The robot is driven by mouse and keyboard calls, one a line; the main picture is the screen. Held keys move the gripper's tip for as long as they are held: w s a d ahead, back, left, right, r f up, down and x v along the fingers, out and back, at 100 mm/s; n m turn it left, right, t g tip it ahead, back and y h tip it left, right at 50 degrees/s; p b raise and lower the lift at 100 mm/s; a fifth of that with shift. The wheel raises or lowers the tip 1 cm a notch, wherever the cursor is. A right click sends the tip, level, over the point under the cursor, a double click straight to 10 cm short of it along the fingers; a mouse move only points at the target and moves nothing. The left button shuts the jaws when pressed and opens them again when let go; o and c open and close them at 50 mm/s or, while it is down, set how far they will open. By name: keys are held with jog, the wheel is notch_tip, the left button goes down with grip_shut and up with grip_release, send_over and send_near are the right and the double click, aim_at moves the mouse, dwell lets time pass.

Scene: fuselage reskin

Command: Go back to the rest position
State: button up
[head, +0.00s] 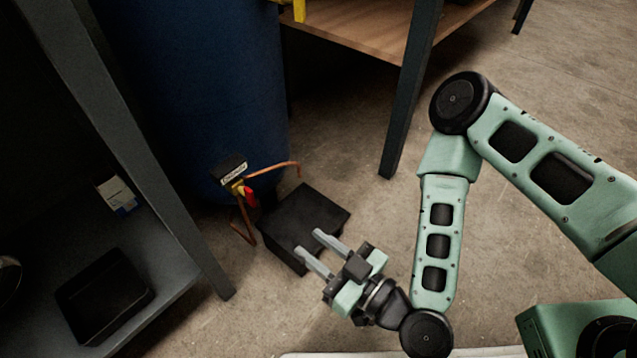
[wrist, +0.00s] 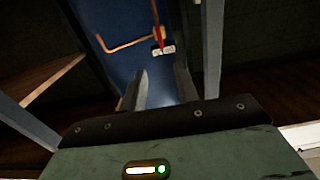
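My gripper (head: 309,248) is in the lower middle of the head view, at the end of my green arm. Its two grey fingers are apart, with nothing seen between them. In the head view the fingers overlap a black box (head: 304,215) on the floor; I cannot tell whether they touch it. In the wrist view the gripper's fingers (wrist: 160,88) also stand apart, pointing toward a blue tank (wrist: 160,20).
The blue tank (head: 190,80) stands at the back left, with a red-handled valve (head: 248,195) and copper pipes (head: 275,168) low on it. A shelf (head: 170,290) with a black tray (head: 103,295) is at left. A wooden-topped table (head: 365,28) stands behind. Concrete floor (head: 350,150) is bare between.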

jog(key=a+r+n+g+p, duration=0.3)
jog(key=a+n+g, duration=0.1)
jog(key=g, duration=0.1)
jog(key=w+d+r+g+h+p, duration=0.2)
jog(key=d+r+g+h+p, duration=0.3)
jog(key=d+r+h, duration=0.55)
jog(key=s+d+r+m+h+p, duration=0.1)
jog(key=s+d+r+m+p, duration=0.15)
jog(key=r, duration=0.25)
jog(key=s+d+r+m+g+h+p, duration=0.1)
jog(key=s+d+r+m, duration=0.15)
jog(key=r, duration=0.35)
jog(key=s+d+r+m+h+p, duration=0.1)
jog(key=s+d+r, duration=0.2)
jog(key=r, duration=0.2)
notch_tip(320, 180, up, 38)
jog(key=p, duration=3.8)
jog(key=shift+r+g, duration=0.15)
jog(key=shift+g, duration=0.15)
jog(key=shift+w+a, duration=0.1)
jog(key=shift+a, duration=0.05)
